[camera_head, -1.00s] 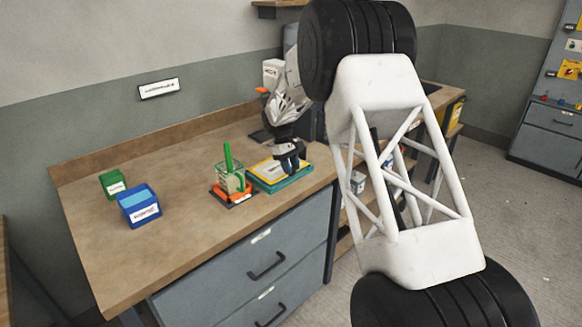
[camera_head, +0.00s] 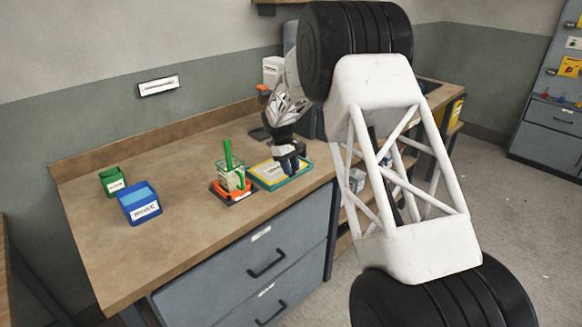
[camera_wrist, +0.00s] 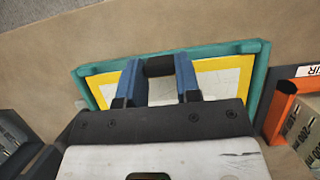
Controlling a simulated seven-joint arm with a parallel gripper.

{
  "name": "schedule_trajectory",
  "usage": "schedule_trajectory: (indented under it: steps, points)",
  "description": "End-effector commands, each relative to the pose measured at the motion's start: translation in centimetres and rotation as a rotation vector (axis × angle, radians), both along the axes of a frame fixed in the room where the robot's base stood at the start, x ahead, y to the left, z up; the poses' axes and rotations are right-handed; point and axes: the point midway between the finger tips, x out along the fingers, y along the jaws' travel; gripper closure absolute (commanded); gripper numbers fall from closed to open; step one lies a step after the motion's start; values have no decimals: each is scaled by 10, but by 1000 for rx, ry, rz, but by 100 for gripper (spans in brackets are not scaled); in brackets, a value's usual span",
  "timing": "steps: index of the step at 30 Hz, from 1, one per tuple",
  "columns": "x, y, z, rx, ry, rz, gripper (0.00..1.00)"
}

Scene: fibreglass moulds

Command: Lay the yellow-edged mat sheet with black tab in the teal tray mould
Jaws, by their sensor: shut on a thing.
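The yellow-edged mat sheet (camera_wrist: 213,77) lies within the outline of the teal tray mould (camera_wrist: 262,62) in the wrist view. The sheet's white middle shows between and beside the fingers. Its black tab (camera_wrist: 160,66) is between the two blue fingertips of my gripper (camera_wrist: 159,78), which is shut on it. In the head view my gripper (camera_head: 290,163) points down over the sheet (camera_head: 270,175) and the teal tray mould (camera_head: 302,179). The near part of sheet and tray is hidden by my gripper in the wrist view.
An orange-based holder (camera_head: 228,190) with a green-handled tool (camera_head: 228,153) stands close left of the tray. A blue bin (camera_head: 139,205) and a green bin (camera_head: 112,181) stand farther left on the bench (camera_head: 185,230). The bench between is clear.

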Motion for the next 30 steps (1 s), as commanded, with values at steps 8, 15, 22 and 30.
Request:
schedule_trajectory:
  steps: [8,15,22,30]
  points:
    - [0,0,0,0,0,0,92]
    - [0,0,0,0,0,0,92]
    - [0,0,0,0,0,0,39]
    - [0,0,0,0,0,0,39]
